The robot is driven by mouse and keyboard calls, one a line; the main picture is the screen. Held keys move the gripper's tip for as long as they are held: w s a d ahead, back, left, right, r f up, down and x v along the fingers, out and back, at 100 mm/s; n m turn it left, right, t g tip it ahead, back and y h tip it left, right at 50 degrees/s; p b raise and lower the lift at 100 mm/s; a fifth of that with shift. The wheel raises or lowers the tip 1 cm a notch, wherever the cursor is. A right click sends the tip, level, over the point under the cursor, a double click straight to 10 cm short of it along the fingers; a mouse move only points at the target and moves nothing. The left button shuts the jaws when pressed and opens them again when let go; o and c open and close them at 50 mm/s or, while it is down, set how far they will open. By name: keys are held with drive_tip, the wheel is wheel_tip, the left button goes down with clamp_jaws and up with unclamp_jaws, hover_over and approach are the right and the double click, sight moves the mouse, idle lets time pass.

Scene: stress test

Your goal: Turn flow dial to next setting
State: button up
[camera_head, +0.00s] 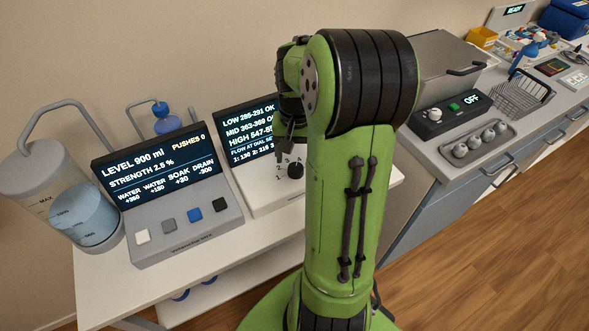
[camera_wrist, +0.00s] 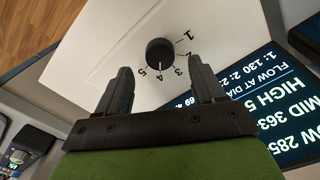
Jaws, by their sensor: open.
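The flow dial (camera_wrist: 160,52) is a round black knob on a white panel (camera_wrist: 100,50), with numbers 1 to 5 around it. A pale mark on the knob appears to point at 4. My gripper (camera_wrist: 162,74) is open and empty. In the wrist view its fingers lie to either side of the number side of the dial, and I see no contact. In the head view the dial (camera_head: 295,171) shows just below my gripper, partly hidden by my arm. The flow display (camera_head: 245,130) stands behind it with LOW, MID and HIGH ranges, its right part hidden.
A grey console (camera_head: 185,240) with several square buttons and a LEVEL 900 ml screen (camera_head: 150,165) stands left of the dial panel. A clear tank (camera_head: 80,215) is at far left. On the right counter are an OFF control box (camera_head: 450,112) and a wire basket (camera_head: 520,95).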

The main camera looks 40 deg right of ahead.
sight(296, 167)
wheel_tip(296, 167, down, 4)
drive_tip(key=shift+f+b, duration=0.15)
drive_tip(key=shift+b, duration=0.35)
drive_tip(key=c, duration=1)
drive_tip(key=shift+c, duration=0.2)
drive_tip(key=m+p, duration=0.1)
drive_tip(key=m, duration=0.3)
drive_tip(key=shift+m+p, duration=0.55)
drive_tip(key=shift+m, duration=1.45)
